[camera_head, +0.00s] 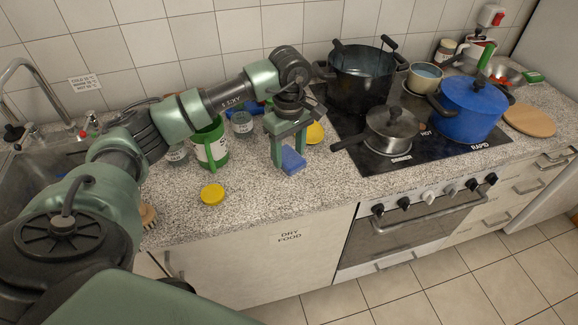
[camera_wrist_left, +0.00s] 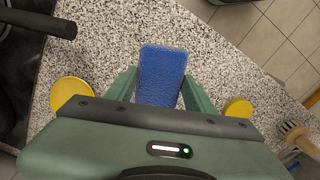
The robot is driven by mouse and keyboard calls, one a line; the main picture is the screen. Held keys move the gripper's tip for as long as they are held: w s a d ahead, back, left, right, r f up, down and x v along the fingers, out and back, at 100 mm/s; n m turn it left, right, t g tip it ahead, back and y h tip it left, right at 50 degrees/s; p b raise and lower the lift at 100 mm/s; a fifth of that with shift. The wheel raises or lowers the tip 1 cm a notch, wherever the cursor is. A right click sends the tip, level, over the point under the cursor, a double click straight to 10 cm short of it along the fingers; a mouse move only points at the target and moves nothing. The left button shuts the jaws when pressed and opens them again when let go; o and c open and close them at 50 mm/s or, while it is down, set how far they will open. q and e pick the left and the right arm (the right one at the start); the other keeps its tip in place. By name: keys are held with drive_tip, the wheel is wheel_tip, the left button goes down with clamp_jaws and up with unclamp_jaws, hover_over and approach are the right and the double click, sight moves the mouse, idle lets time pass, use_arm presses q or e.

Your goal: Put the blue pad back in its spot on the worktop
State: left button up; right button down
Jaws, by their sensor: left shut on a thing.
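The blue pad (camera_head: 292,160) is a small blue block at the worktop (camera_head: 250,185), left of the stove. It also shows in the left wrist view (camera_wrist_left: 162,75), between the two green fingers. My left gripper (camera_head: 289,160) points down and is shut on the blue pad. The pad is low over the worktop; I cannot tell whether it touches the surface. My right gripper is in neither view.
A yellow lid (camera_head: 212,194) lies left of the pad and another yellow lid (camera_head: 315,133) lies behind it. A green-and-white container (camera_head: 211,146) and a glass jar (camera_head: 242,124) stand behind left. A pan (camera_head: 390,130) on the stove has its handle reaching toward my gripper. The worktop's front is clear.

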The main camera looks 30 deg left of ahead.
use_arm(q)
wheel_tip(320, 180, down, 2)
drive_tip(key=shift+f, duration=0.1)
wheel_tip(320, 180, down, 4)
drive_tip(key=shift+f+p, duration=0.1)
drive_tip(key=shift+p, duration=0.6)
drive_tip(key=shift+f, duration=0.25)
drive_tip(key=shift+f, duration=0.15)
drive_tip(key=o, duration=1.3)
